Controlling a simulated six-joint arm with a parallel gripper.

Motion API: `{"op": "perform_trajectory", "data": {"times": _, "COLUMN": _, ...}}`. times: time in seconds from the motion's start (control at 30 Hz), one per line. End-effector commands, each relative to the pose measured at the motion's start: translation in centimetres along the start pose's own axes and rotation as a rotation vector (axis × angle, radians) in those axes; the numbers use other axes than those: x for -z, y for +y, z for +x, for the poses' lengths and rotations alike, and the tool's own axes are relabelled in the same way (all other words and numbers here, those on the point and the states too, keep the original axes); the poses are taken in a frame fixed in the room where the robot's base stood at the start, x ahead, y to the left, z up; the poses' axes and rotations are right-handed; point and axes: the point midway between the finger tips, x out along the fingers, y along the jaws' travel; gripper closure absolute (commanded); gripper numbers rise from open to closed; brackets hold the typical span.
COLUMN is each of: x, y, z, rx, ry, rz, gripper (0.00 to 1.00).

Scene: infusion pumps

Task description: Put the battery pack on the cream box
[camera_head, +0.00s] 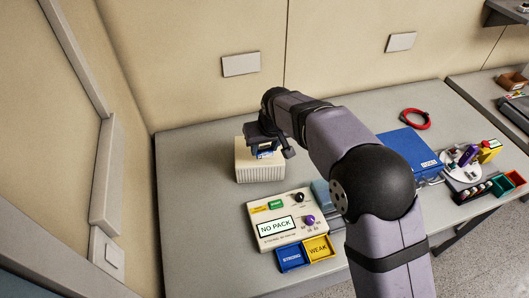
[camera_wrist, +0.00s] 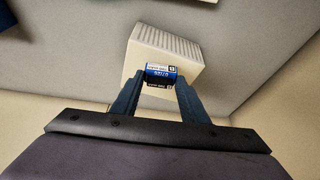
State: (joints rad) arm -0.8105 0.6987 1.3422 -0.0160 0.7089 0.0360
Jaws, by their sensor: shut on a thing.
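The cream box (camera_head: 258,165) stands on the table left of my arm; its ribbed side and plain face show in the wrist view (camera_wrist: 180,48). My gripper (camera_head: 270,150) is at the top of the cream box. In the wrist view its two fingers (camera_wrist: 160,82) are shut on the blue battery pack (camera_wrist: 160,70), which has white labels. The battery pack also shows as a small blue and white patch in the head view (camera_head: 266,154). It is over or on the box top; I cannot tell whether it touches. The gripper partly hides the box top.
A cream tester (camera_head: 280,218) reading NO PACK stands in front, with a blue STRONG tray (camera_head: 292,257) and a yellow WEAK tray (camera_head: 318,248). The table's left is clear.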

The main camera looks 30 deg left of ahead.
Motion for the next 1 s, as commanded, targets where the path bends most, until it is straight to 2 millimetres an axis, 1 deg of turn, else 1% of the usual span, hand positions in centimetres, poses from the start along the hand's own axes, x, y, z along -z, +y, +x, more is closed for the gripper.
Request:
{"op": "perform_trajectory", "data": {"times": 0.17, "x": -0.1, "y": 0.0, "z": 0.3, "rx": 0.000, "ry": 0.000, "rz": 0.000, "gripper": 0.84}}
{"op": "perform_trajectory", "data": {"times": 0.4, "x": -1.2, "y": 0.0, "z": 2.7, "rx": 0.000, "ry": -0.002, "rz": 0.000, "gripper": 0.84}}
{"op": "perform_trajectory", "data": {"times": 0.5, "x": -1.3, "y": 0.0, "z": 3.3, "rx": 0.000, "ry": 0.002, "rz": 0.000, "gripper": 0.84}}
{"op": "perform_trajectory", "data": {"times": 0.93, "x": -1.6, "y": 0.0, "z": 3.9, "rx": 0.000, "ry": 0.001, "rz": 0.000, "gripper": 0.84}}
{"op": "perform_trajectory", "data": {"times": 0.97, "x": -1.6, "y": 0.0, "z": 3.8, "rx": 0.000, "ry": 0.001, "rz": 0.000, "gripper": 0.53}}
{"op": "perform_trajectory", "data": {"times": 1.0, "x": -1.6, "y": 0.0, "z": 3.8, "rx": 0.000, "ry": 0.001, "rz": 0.000, "gripper": 0.43}}
